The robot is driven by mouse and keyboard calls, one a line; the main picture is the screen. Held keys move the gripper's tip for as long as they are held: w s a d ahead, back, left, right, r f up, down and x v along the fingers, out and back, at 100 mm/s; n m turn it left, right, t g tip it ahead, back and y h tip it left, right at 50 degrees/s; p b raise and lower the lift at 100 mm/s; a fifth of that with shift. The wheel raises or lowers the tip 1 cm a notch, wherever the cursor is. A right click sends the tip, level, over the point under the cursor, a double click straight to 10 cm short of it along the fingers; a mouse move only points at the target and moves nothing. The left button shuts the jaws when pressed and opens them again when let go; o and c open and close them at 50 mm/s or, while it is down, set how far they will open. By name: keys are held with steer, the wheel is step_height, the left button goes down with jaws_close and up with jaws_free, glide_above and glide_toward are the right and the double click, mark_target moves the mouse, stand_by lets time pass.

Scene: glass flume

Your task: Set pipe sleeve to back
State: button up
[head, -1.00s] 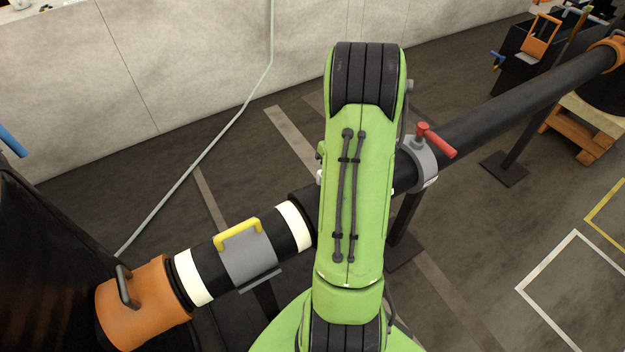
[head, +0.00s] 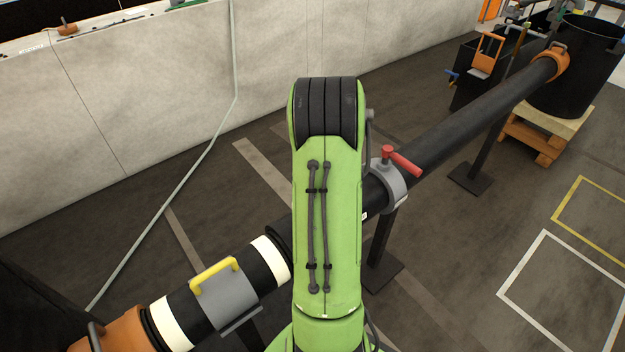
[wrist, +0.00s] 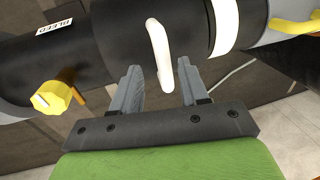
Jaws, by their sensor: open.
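A thick black pipe sleeve (wrist: 116,29) with a white loop handle (wrist: 158,50) lies on the pipe in the wrist view. My gripper (wrist: 159,68) is open, with one finger on each side of the handle's lower part; I cannot tell whether they touch it. In the head view my green arm hides the gripper and most of this sleeve; only a dark edge (head: 279,238) shows left of the arm.
A grey clamp with a yellow handle (head: 213,275) sits between white bands on the pipe. A grey collar with a red lever (head: 403,163) is right of my arm. A yellow knob (wrist: 52,98) sits near a BLEED label. An orange collar (head: 112,334) is lower left.

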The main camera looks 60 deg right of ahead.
step_height(320, 180, up, 14)
steer(key=d+p, duration=0.2)
steer(key=p, duration=0.2)
steer(key=shift+s+d, duration=0.35)
steer(key=shift+s, duration=0.1)
